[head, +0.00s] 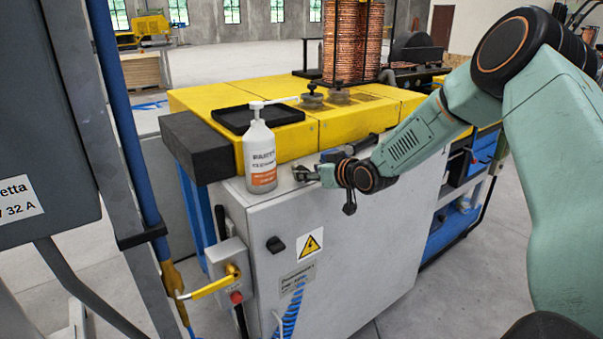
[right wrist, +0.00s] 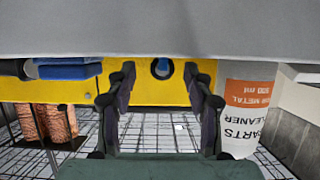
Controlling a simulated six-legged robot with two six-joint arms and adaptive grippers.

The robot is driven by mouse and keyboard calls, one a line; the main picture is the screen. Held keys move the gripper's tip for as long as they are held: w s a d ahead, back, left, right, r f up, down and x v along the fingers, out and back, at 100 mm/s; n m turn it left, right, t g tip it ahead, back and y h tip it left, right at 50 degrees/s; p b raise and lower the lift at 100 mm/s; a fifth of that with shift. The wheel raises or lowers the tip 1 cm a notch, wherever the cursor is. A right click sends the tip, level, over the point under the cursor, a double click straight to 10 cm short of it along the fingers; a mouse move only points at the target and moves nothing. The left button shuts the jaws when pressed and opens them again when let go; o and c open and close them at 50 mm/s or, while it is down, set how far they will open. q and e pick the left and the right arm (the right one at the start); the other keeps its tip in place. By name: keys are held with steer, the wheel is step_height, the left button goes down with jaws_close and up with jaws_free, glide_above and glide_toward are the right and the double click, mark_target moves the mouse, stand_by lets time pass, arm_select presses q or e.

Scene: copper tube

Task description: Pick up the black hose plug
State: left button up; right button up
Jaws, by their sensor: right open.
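A small round dark piece with a blue centre, likely the black hose plug (right wrist: 162,68), shows in the right wrist view against the yellow housing, at the edge of the grey surface. It appears between the two fingertips of my right gripper (right wrist: 160,73), with gaps on both sides. In the head view my right gripper (head: 312,173) is low over the grey cabinet top (head: 285,197), just right of the white bottle. It is open. The plug is too small to make out surely in the head view. My left gripper is not in view.
A white cleaner bottle (head: 261,157) stands close to the left of my right gripper and also shows in the wrist view (right wrist: 243,118). The yellow housing (head: 300,140) with a black tray (head: 258,115) rises behind the cabinet top. A blue and dark object (right wrist: 65,69) lies to one side.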

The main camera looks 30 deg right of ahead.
steer(key=shift+w+a+f, duration=0.15)
steer(key=shift+w, duration=0.25)
steer(key=shift+w+a+f, duration=0.15)
steer(key=shift+w, duration=0.25)
steer(key=shift+c, duration=0.3)
steer(key=shift+s+d+r, duration=0.15)
steer(key=shift+s+d, duration=0.05)
steer(key=shift+s, duration=0.15)
steer(key=c, duration=0.4)
steer(key=shift+w+a, duration=0.2)
jaws_close()
steer(key=shift+s, duration=0.1)
